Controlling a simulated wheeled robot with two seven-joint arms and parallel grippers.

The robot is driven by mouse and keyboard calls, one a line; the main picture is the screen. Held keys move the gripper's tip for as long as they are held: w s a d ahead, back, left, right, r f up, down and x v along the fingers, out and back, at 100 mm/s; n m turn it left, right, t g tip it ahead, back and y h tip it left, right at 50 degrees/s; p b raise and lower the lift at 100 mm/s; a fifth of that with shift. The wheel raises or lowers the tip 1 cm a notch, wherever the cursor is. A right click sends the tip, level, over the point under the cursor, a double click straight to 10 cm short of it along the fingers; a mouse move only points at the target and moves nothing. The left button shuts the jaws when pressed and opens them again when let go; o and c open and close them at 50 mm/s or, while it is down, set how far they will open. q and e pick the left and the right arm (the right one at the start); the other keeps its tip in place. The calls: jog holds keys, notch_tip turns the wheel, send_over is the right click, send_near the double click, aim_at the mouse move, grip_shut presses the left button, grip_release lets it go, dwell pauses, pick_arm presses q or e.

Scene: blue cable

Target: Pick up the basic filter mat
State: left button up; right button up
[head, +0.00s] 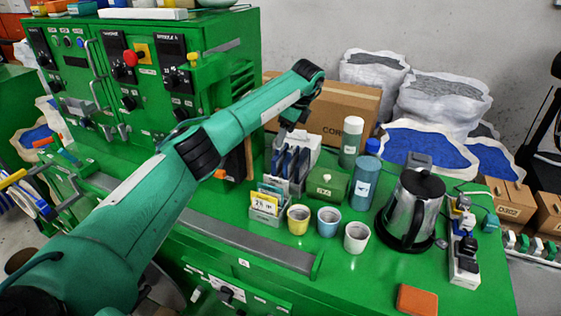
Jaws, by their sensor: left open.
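No label that I can read marks the basic filter mat, so I cannot tell for certain which thing it is. Dark blue flat pieces (291,163) stand upright in a grey rack on the green bench. My left arm reaches across the bench from the left. My left gripper (291,126) points down just above the rack and is open. Its fingertips are small and partly dark, so I cannot tell whether they touch the pieces. A flat orange square (417,299) lies near the bench's front edge. My right gripper is not in view.
Yellow, blue and white cups (357,238) stand in front of the rack, beside a card holder (265,203). A green box (327,185), a blue bottle (364,181), a steel kettle (412,210) and a power strip (464,262) stand to the right. A green machine (140,85) stands behind.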

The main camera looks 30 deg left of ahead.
pick_arm(q)
jog(key=p, duration=0.3)
send_over(280, 162)
jog(key=w, duration=0.2)
jog(key=x, duration=0.2)
jog(key=d+x, duration=0.1)
jog(key=x, duration=0.2)
jog(key=shift+f, duration=0.15)
jog(key=c, duration=1.3)
